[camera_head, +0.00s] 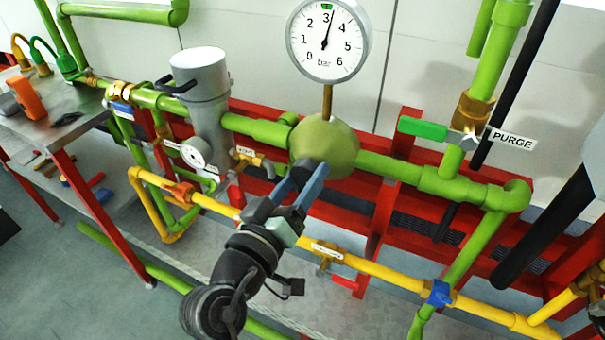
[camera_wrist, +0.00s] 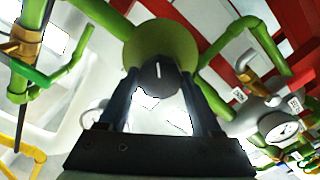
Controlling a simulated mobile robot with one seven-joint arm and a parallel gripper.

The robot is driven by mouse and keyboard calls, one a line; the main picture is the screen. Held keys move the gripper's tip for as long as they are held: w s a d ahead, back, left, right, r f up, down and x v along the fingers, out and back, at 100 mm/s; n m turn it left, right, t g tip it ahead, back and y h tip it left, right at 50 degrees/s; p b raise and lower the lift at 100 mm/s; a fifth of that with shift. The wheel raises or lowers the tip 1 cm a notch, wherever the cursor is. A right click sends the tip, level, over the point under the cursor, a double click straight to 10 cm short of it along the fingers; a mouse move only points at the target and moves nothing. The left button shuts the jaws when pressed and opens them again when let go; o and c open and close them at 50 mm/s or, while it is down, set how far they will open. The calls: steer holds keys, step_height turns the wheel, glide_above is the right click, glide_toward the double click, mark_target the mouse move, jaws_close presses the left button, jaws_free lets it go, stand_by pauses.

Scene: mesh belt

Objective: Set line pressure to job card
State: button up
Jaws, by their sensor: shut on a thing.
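The pressure gauge (camera_head: 328,40) is a round white dial marked 0 to 6 bar. Its needle points just right of the 3, near a small green mark at the top rim. The gauge stands on a brass stem above a round green regulator body (camera_head: 326,142). My gripper (camera_head: 306,178) reaches it from the front. In the wrist view the fingers (camera_wrist: 160,92) lie on both sides of a dark knob (camera_wrist: 158,78) with a white line, in front of the regulator (camera_wrist: 150,42). The line stands nearly upright there. I cannot make out a job card.
A grey filter housing (camera_head: 203,90) with a small gauge (camera_head: 195,153) stands left of the regulator. A green-handled valve (camera_head: 424,128) by a PURGE label (camera_head: 512,140) is at right. A yellow pipe (camera_head: 390,272) runs below my gripper. A metal bench (camera_head: 60,125) stands at left.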

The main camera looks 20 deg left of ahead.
steer(key=shift+n, duration=0.4)
steer(key=o, duration=1.4)
steer(key=s, duration=0.6)
steer(key=s+b, duration=0.1)
steer(key=s, duration=0.6)
steer(key=shift+a+b, duration=0.2)
steer(key=shift+b, duration=0.1)
